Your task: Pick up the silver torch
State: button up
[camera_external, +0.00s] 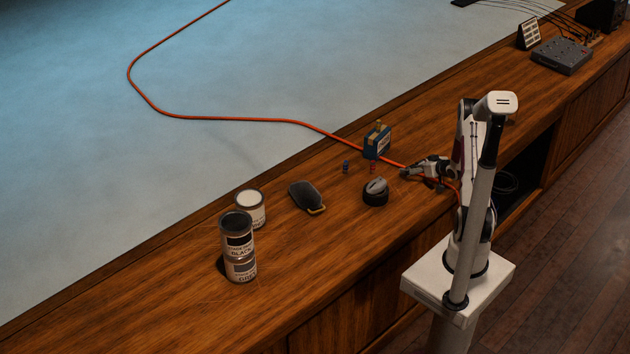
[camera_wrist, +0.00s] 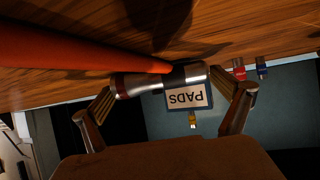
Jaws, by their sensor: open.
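The silver torch (camera_wrist: 145,83) lies across the wrist view, a metal cylinder with a dark red band at its left and a dark part towards its right. My gripper (camera_wrist: 165,90) is open, with one finger near each end of the torch. I cannot tell whether either finger touches it. In the external view my gripper (camera_external: 424,173) is low over the desk, right of the blue box. The torch (camera_external: 407,172) shows there as a small dark and grey shape at the fingers, partly hidden.
An orange cable (camera_external: 290,121) runs close by the torch.

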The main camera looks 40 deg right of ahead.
aim_at(412, 164)
jog(key=c, duration=1)
jog(key=shift+r, duration=0.15)
jog(key=shift+r, duration=4.9)
